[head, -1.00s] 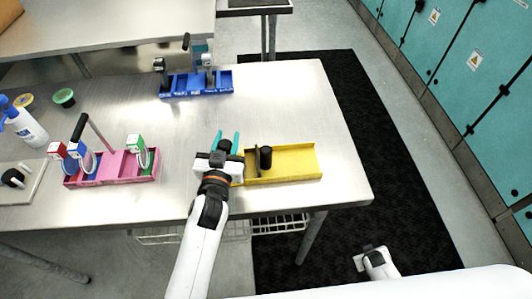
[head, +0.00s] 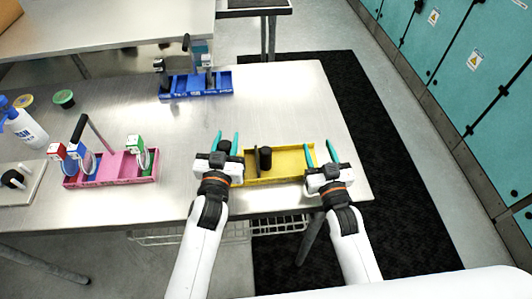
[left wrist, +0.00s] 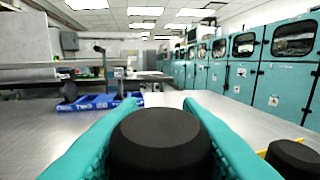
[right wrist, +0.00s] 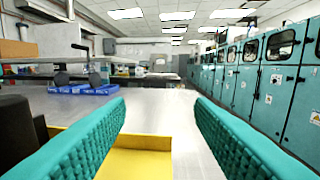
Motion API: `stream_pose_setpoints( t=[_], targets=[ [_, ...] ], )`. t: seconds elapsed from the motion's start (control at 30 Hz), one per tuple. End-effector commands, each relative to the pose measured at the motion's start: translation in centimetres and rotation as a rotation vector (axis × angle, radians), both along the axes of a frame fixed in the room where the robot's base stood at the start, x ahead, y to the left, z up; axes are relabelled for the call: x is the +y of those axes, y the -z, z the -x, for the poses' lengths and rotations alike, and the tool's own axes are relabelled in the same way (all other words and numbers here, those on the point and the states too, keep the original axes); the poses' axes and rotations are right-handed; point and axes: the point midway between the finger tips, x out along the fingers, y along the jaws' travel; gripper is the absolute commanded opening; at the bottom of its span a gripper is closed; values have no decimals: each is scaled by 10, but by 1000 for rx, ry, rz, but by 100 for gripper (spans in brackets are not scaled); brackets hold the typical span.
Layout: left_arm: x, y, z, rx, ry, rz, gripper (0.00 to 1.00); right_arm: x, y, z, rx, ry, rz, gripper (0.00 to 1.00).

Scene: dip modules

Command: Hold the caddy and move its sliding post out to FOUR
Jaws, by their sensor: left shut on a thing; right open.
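The yellow caddy (head: 285,177) lies near the table's front edge. My left gripper (head: 228,144) is shut on a black knob at the caddy's left end; the knob fills the space between the fingers in the left wrist view (left wrist: 160,140). A second black post (head: 265,157) stands upright inside the caddy, left of its middle, beside a thin divider. It also shows in the left wrist view (left wrist: 292,158). My right gripper (head: 322,152) is open at the caddy's right end, its fingers either side of the yellow end wall (right wrist: 146,142). No FOUR mark is readable.
A pink caddy (head: 115,181) with reels stands to the left, a blue caddy (head: 196,94) at the back. A spray bottle (head: 25,125) and tape rolls (head: 63,97) are at the far left. The table between the yellow and blue caddies is clear.

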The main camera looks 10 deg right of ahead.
Motion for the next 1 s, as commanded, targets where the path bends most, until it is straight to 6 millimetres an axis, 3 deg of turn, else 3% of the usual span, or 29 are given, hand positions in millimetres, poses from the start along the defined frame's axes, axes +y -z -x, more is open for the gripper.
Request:
stream_pose_setpoints(
  t=[0.03,0.1,0.2,0.3,0.4,0.57,1.0],
  targets=[
    [0,1,0,3,0,0,0,25,8,23,17,-37,-1,48],
    [0,1,0,2,0,1,0,53,13,50,27,-80,-1,48],
    [0,1,0,2,0,1,0,83,13,78,33,-121,-5,48],
    [0,1,0,2,0,1,0,99,12,95,35,-144,-10,48],
    [0,1,0,2,0,1,0,107,11,99,36,-155,-12,48],
    [0,0,0,1,0,1,0,113,10,82,34,-157,-12,48],
    [0,0,0,1,0,1,0,130,11,2,36,-156,-12,48]
  ],
)
